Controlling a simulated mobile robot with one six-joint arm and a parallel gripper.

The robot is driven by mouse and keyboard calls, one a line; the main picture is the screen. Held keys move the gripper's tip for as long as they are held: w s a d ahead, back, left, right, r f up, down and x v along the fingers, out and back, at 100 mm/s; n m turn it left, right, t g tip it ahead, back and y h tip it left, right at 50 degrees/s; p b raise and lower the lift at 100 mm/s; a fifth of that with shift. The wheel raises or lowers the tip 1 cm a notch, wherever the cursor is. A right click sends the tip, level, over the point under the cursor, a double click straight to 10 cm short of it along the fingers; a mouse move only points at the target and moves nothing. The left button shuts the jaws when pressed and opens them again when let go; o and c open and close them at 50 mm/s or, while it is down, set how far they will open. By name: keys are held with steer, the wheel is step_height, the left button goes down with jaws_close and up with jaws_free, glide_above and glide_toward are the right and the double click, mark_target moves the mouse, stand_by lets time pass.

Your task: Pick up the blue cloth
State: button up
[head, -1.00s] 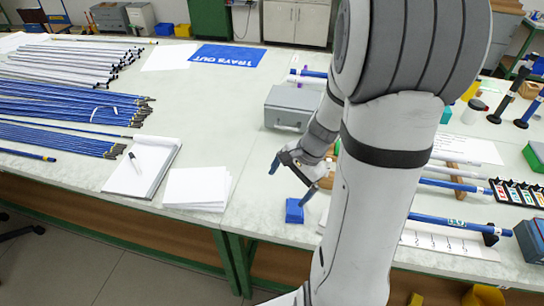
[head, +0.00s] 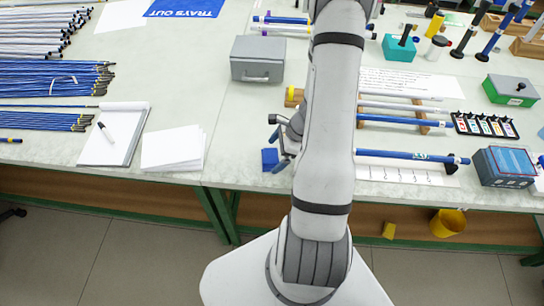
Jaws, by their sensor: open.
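The blue cloth (head: 270,159) appears to be the small, flat blue piece near the front edge of the bench, just left of my arm in the head view. Part of its right side is hidden by my gripper. My gripper (head: 276,142) is open, with its fingers beside and partly over the cloth in the picture. I see nothing between the fingers. I cannot tell its height above the cloth or whether it touches it.
White paper (head: 172,149) and a notepad with a pen (head: 113,134) lie left. A grey box (head: 257,59) stands behind. Several blue rods (head: 50,78) lie far left. Rods on a wooden rack (head: 402,121) and a blue-grey box (head: 503,167) are right.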

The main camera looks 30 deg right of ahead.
mark_target(273, 155)
steer(key=shift+x, duration=1.05)
steer(key=c, duration=1)
steer(key=shift+o, duration=0.2)
steer(key=shift+r, duration=0.1)
step_height(273, 155, up, 10)
